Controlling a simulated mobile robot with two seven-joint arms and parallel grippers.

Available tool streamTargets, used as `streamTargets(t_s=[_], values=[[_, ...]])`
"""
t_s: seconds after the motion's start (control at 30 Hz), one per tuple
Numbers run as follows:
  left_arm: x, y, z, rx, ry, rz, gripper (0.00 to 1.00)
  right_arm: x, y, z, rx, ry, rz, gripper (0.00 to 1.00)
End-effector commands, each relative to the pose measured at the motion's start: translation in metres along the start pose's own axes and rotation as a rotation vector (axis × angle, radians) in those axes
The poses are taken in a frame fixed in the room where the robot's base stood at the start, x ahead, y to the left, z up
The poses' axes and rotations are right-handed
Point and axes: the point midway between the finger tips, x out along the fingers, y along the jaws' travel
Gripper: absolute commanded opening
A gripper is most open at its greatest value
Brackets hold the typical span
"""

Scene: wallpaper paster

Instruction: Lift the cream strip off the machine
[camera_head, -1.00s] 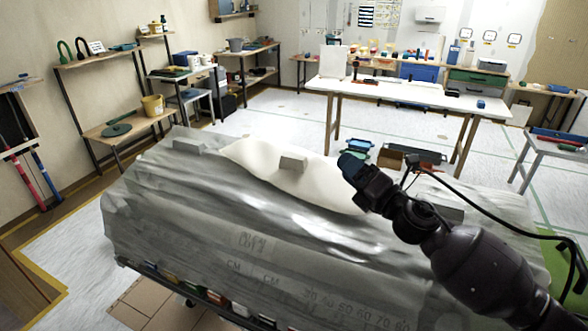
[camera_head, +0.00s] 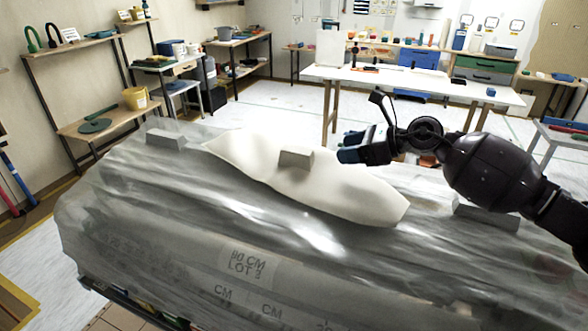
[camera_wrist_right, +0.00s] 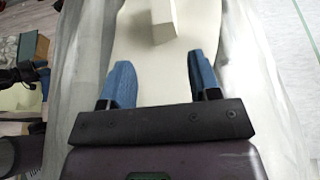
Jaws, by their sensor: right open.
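The cream strip (camera_head: 335,192) lies draped over the top of the machine (camera_head: 180,215), which is wrapped in grey, wrinkled plastic sheeting. A grey block (camera_head: 296,159) sits on the strip near its middle. My right gripper (camera_head: 350,148) is just above the strip's far edge, to the right of that block. In the right wrist view, the right gripper's two blue fingers (camera_wrist_right: 157,82) are apart, with the cream strip (camera_wrist_right: 160,70) and the grey block (camera_wrist_right: 163,20) beyond them. Whether the fingertips touch the strip is unclear.
Another grey block (camera_head: 166,139) rests at the machine's left end, and a third (camera_head: 487,213) at its right, partly behind my right arm. A white table (camera_head: 420,82) stands behind. Shelves (camera_head: 95,120) line the left wall. Open floor lies between.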

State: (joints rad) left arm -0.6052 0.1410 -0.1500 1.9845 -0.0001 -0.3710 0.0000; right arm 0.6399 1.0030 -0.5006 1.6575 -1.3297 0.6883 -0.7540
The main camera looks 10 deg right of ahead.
Motion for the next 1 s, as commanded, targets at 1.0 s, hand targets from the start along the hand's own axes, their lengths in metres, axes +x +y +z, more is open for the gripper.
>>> streamTargets(t_s=[1.0], values=[[0.003,0.000,-0.004,0.003,0.012,0.002,0.43,0.104,-0.005,-0.009,0.004,-0.001,0.001,0.56]])
